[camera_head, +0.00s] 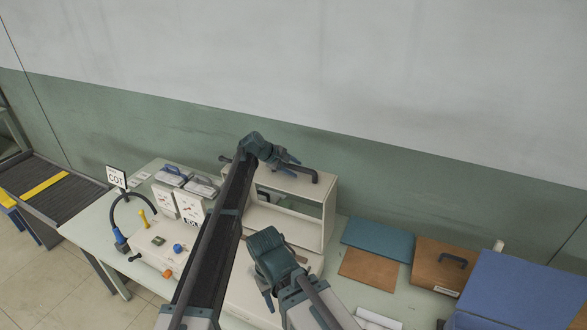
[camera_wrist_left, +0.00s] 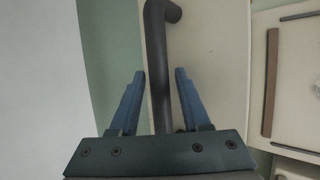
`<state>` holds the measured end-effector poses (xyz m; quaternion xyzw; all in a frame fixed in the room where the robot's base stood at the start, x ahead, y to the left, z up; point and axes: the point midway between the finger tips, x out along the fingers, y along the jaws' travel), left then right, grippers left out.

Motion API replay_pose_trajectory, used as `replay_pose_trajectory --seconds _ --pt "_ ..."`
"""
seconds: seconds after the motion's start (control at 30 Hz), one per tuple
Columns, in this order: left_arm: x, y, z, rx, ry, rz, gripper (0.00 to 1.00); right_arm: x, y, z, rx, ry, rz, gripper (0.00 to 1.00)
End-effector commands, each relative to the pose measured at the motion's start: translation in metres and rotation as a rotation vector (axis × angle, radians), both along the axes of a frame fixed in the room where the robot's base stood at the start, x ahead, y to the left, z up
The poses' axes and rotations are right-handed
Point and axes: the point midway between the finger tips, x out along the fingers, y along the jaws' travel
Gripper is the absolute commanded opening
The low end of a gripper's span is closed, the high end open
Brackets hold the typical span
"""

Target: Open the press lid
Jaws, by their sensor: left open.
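The beige press (camera_head: 325,222) stands at the back of the table near the wall. A dark bar handle (camera_head: 313,174) is on its pale top panel, partly hidden by my left gripper (camera_head: 291,163). In the left wrist view the handle (camera_wrist_left: 157,50) runs between the two blue fingers of my left gripper (camera_wrist_left: 159,72). The fingers are open, with a gap on both sides of the bar. My right gripper (camera_head: 268,300) hangs in front of the press at the lower middle. Its fingers are mostly hidden, so its opening is unclear.
A control box (camera_head: 150,245) with knobs and a blue-ended hose is on the left. Blue (camera_head: 378,240) and brown (camera_head: 370,268) panels, a brown case (camera_head: 445,268) and a large blue box (camera_head: 520,295) are on the right. The wall is close behind.

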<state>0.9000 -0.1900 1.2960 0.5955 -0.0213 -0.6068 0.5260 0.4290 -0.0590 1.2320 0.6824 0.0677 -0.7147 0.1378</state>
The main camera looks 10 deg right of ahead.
Motion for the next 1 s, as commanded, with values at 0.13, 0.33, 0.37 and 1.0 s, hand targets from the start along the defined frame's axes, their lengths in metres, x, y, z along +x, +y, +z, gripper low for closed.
replay_pose_trajectory --seconds 0.13,0.33,0.37,1.0 --pt "-0.002 0.004 0.006 0.000 0.001 0.001 0.47 0.000 0.000 0.006 0.000 0.000 -0.002 0.50" --pt "-0.016 0.036 0.008 0.001 -0.001 0.004 0.47 0.000 0.000 0.008 0.001 0.000 -0.005 0.50" --pt "-0.019 0.042 0.008 0.000 0.000 0.003 0.47 0.000 0.000 0.008 0.001 0.000 -0.005 0.50" --pt "-0.047 0.120 0.008 0.001 0.000 0.000 0.47 0.000 0.000 0.008 0.000 -0.001 -0.005 0.50"
